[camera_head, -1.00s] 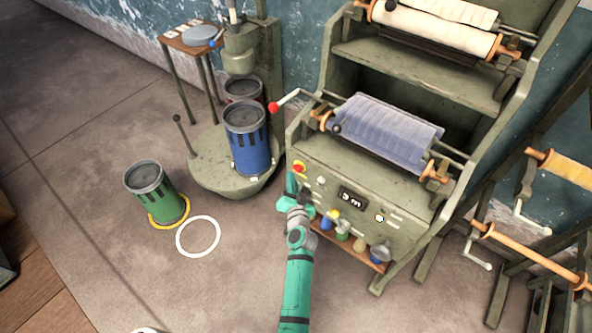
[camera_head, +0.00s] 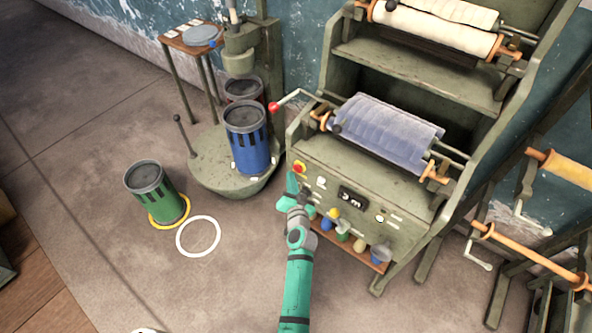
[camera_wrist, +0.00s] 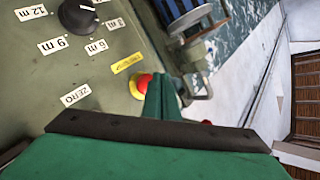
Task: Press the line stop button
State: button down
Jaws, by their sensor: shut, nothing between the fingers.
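The line stop button is a red mushroom cap on a yellow base (camera_head: 299,167), at the upper left of the green machine's front panel. In the wrist view the red button (camera_wrist: 141,86) sits beside a yellow label (camera_wrist: 127,63). My gripper (camera_head: 292,179) is shut and empty, its green fingers pointing up just below and left of the button. In the wrist view my fingers (camera_wrist: 163,86) overlap the button's right edge. I cannot tell whether they touch it or whether the cap is pushed in.
A shelf of coloured items (camera_head: 345,235) hangs below. A blue drum (camera_head: 248,150) stands left of the machine.

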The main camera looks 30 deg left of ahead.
jog(key=shift+d, duration=0.1)
dwell(0.6)
jog(key=shift+w, duration=0.85)
dwell(0.5)
jog(key=shift+s, duration=0.1)
dwell(0.4)
jog(key=shift+s, duration=0.75)
jog(key=shift+s+a, duration=0.15)
jog(key=shift+s, duration=1.1)
jog(key=shift+s+a, duration=0.1)
jog(key=shift+s, duration=1.15)
